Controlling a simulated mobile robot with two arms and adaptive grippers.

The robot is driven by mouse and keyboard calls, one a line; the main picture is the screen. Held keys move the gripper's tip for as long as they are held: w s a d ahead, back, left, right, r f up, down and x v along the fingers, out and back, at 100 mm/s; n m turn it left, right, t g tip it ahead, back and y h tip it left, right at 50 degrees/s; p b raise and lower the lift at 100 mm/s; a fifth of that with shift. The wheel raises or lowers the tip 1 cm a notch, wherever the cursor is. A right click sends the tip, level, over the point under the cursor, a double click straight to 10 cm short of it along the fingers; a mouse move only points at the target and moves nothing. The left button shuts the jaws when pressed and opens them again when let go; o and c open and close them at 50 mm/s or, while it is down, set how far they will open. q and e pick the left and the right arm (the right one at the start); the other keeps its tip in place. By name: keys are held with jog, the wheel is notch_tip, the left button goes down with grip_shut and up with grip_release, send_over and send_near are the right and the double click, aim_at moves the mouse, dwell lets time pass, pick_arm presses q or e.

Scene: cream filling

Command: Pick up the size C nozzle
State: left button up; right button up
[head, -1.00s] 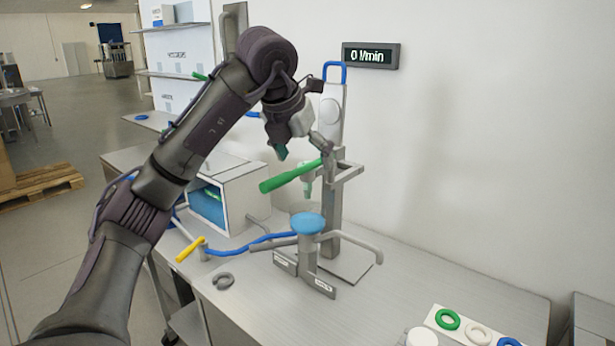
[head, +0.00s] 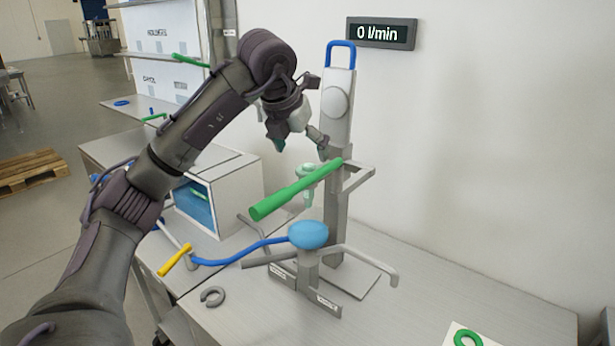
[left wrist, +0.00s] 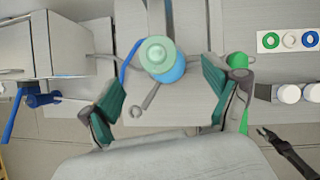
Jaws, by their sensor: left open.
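A pale green nozzle-like piece (head: 306,180) hangs on the grey filling stand (head: 338,110), behind the green handle (head: 297,189); I cannot read a size on it. In the left wrist view, a pale green round piece (left wrist: 157,54) shows from above, over the blue dome (left wrist: 172,72). My left gripper (head: 302,146) is open and empty, above the green handle in the head view. In the left wrist view, its teal-padded fingers (left wrist: 163,95) are wide apart, with the round piece beyond the gap between them. A dark gripper-like part, perhaps my right gripper (left wrist: 285,145), shows at lower right.
A blue dome (head: 308,235) tops a post on the table. A card with coloured rings (left wrist: 290,40) lies right.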

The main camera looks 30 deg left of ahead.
aim_at(306, 168)
pick_arm(q)
jog(key=x, duration=0.3)
jog(key=shift+d+f, duration=0.15)
jog(key=shift+f, duration=0.1)
jog(key=p+x, duration=0.1)
jog(key=x, duration=0.2)
jog(key=p+x, duration=0.1)
jog(key=x, duration=0.1)
jog(key=shift+s+a+f+p, duration=0.1)
jog(key=shift+a+f+p, duration=0.2)
jog(key=shift+f, duration=0.2)
jog(key=c, duration=0.8)
jog(key=shift+r, duration=0.1)
jog(key=c, duration=0.7)
pick_arm(e)
jog(key=r, duration=0.2)
jog(key=shift+s+d+r, duration=0.35)
jog(key=shift+s, duration=0.05)
pick_arm(q)
jog(key=shift+o, duration=0.2)
jog(key=shift+r, duration=0.1)
